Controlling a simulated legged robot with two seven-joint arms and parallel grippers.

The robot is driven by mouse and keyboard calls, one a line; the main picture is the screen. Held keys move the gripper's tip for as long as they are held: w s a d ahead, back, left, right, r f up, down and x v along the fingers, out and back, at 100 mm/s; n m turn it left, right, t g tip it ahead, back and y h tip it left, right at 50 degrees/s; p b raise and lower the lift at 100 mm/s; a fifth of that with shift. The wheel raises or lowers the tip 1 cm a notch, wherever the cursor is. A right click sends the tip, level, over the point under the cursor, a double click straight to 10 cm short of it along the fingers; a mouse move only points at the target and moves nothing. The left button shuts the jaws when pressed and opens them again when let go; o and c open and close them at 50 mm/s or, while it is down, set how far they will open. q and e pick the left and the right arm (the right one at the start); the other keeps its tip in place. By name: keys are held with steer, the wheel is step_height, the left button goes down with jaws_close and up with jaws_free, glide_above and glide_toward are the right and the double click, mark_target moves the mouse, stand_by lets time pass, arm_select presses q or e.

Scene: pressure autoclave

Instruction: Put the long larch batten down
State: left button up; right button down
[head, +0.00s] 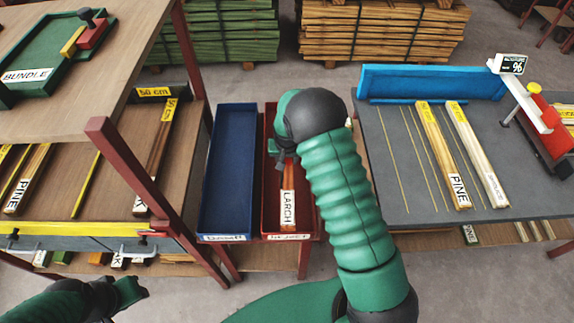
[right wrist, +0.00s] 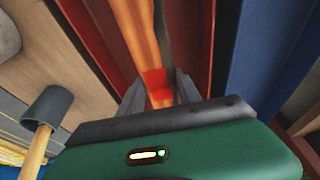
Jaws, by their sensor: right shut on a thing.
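The larch batten (head: 287,183), reddish-brown with a white LARCH label at its near end, lies lengthwise within the red tray (head: 271,220). My right gripper (head: 284,158) reaches down over the tray and is shut on the batten. In the right wrist view the batten (right wrist: 140,35) runs between the fingers of the right gripper (right wrist: 160,92), with a red patch at the grip and the red tray's walls on both sides. I cannot tell whether it touches the tray floor. Its far part is hidden by my arm in the head view. My left gripper (head: 128,291) is low at the left, away from it.
A blue tray (head: 230,165) stands directly left of the red one. Left is a shelf rack (head: 150,190) with labelled battens. Right is a grey table (head: 400,205) with PINE and other battens and a blue fence (head: 430,82). Timber stacks stand behind.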

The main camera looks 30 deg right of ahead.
mark_target(287, 166)
step_height(287, 166, down, 4)
steer(key=shift+w+a+f, duration=0.15)
steer(key=shift+f, duration=0.45)
steer(key=shift+d, duration=0.4)
steer(key=c, duration=0.8)
jaws_free()
steer(key=shift+c, duration=0.2)
steer(key=shift+a, duration=0.25)
steer(key=shift+r, duration=0.2)
steer(key=v, duration=1)
steer(key=shift+d+r, duration=0.1)
steer(key=shift+r, duration=0.2)
steer(key=shift+s+a+r, duration=0.25)
steer(key=shift+a+r, duration=0.15)
steer(key=shift+r, duration=0.05)
steer(key=shift+s+a+r, duration=0.3)
steer(key=shift+a+r, duration=0.05)
steer(key=shift+r, duration=0.15)
steer(key=s+a+r+n, duration=0.3)
steer(key=s+a, duration=0.3)
steer(key=s, duration=0.3)
steer(key=s+a+r+n+y, duration=0.1)
steer(key=s+a+r+n, duration=0.2)
steer(key=s+a, duration=0.3)
steer(key=s, duration=0.3)
steer(key=shift+r+y, duration=0.2)
steer(key=shift+y, duration=0.1)
